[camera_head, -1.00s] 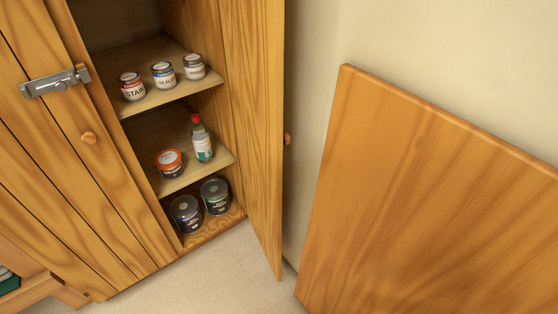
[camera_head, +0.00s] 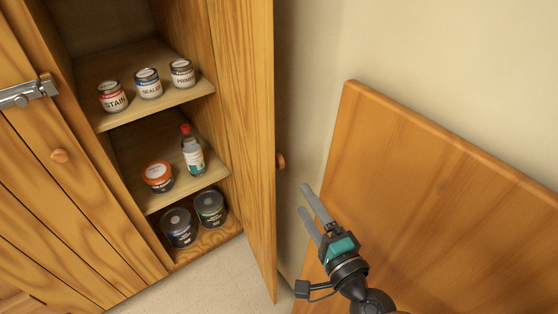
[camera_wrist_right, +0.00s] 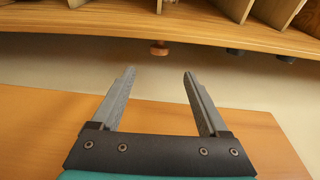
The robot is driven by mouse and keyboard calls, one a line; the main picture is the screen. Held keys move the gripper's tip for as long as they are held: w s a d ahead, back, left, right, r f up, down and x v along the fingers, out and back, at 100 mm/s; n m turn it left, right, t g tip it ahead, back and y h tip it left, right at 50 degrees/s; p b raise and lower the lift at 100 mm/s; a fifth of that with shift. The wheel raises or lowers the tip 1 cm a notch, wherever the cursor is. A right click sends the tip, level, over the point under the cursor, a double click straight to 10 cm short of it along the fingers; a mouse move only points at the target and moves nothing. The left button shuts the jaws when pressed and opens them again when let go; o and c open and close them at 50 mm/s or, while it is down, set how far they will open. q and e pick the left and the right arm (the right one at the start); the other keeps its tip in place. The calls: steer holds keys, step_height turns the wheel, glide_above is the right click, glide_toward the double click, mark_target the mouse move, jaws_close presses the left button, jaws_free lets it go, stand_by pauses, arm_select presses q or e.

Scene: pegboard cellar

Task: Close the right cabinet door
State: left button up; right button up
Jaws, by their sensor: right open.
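The right cabinet door (camera_head: 248,140) stands wide open, swung out toward me on the right of the cabinet. Its round wooden knob (camera_head: 281,161) is on the outer face, toward the wall. My right gripper (camera_head: 309,201) is open and empty, to the right of the door and below the knob in the head view. In the right wrist view the knob (camera_wrist_right: 159,48) appears ahead of the open fingers (camera_wrist_right: 158,78), apart from them. My left gripper is out of view.
Paint cans (camera_head: 149,83), an orange-lidded tub (camera_head: 157,176) and a red-capped bottle (camera_head: 192,150) stand on the cabinet shelves. A large wooden panel (camera_head: 440,170) lies close on the right, under my right arm. Pale floor (camera_head: 205,277) shows below the cabinet.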

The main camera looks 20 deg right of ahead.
mark_target(282, 166)
steer(key=w, duration=0.4)
steer(key=w+a, duration=0.1)
steer(key=w, duration=0.4)
steer(key=w+a, duration=0.1)
steer(key=w, duration=0.4)
steer(key=shift+w, duration=0.2)
jaws_close()
stand_by(1.1)
